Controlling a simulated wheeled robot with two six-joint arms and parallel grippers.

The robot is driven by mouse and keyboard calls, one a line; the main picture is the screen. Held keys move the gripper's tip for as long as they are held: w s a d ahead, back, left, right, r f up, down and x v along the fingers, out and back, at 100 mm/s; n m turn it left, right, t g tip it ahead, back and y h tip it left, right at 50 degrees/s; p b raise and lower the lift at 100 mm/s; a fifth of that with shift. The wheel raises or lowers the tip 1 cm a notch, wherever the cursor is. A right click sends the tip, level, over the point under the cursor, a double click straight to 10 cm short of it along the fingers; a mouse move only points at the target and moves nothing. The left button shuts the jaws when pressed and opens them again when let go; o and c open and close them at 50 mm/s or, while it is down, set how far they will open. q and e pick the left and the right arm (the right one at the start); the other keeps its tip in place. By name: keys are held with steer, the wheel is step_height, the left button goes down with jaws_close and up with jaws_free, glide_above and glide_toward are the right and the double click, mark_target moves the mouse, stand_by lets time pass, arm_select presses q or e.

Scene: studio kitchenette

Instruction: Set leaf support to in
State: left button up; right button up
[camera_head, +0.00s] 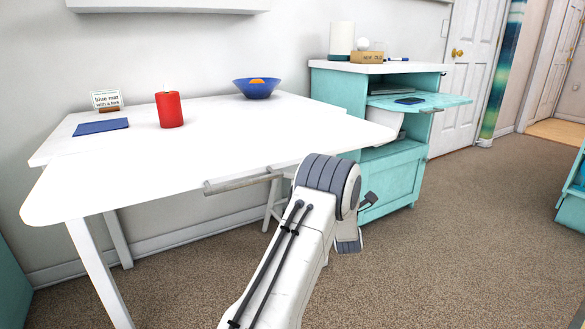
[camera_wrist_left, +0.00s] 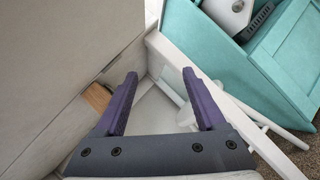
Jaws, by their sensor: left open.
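The white table (camera_head: 215,130) has a drop leaf raised level at its front. A pale bar under the leaf's front edge (camera_head: 235,183), apparently the leaf support, sticks out below the top, partly behind my arm. My left arm reaches up from the bottom; its fingers are hidden in the head view. In the left wrist view my left gripper (camera_wrist_left: 159,76) is open, its two purple fingers apart with nothing between them. White framework (camera_wrist_left: 215,100) lies beyond the fingers, and a brown wooden piece (camera_wrist_left: 97,97) shows at left. My right gripper is not in view.
A teal cabinet (camera_head: 391,176) with an open shelf flap stands right. Carpet floor at right is clear.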

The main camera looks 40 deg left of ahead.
arm_select(q)
steer(key=s+a+f+n+g+y+b, duration=0.2)
steer(key=s+a+f+n+g+y, duration=0.15)
steer(key=s+a+n+y, duration=0.55)
steer(key=shift+n+t, duration=0.25)
steer(key=shift+n, duration=0.15)
steer(key=b+x, duration=0.1)
steer(key=x, duration=0.2)
steer(key=b+x, duration=0.1)
steer(key=x, duration=0.3)
steer(key=b+x, duration=0.1)
steer(key=x, duration=0.2)
steer(key=shift+w+a, duration=0.4)
steer(key=shift+w, duration=0.05)
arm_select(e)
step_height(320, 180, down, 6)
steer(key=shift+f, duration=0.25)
arm_select(q)
steer(key=shift+f, duration=0.1)
jaws_close()
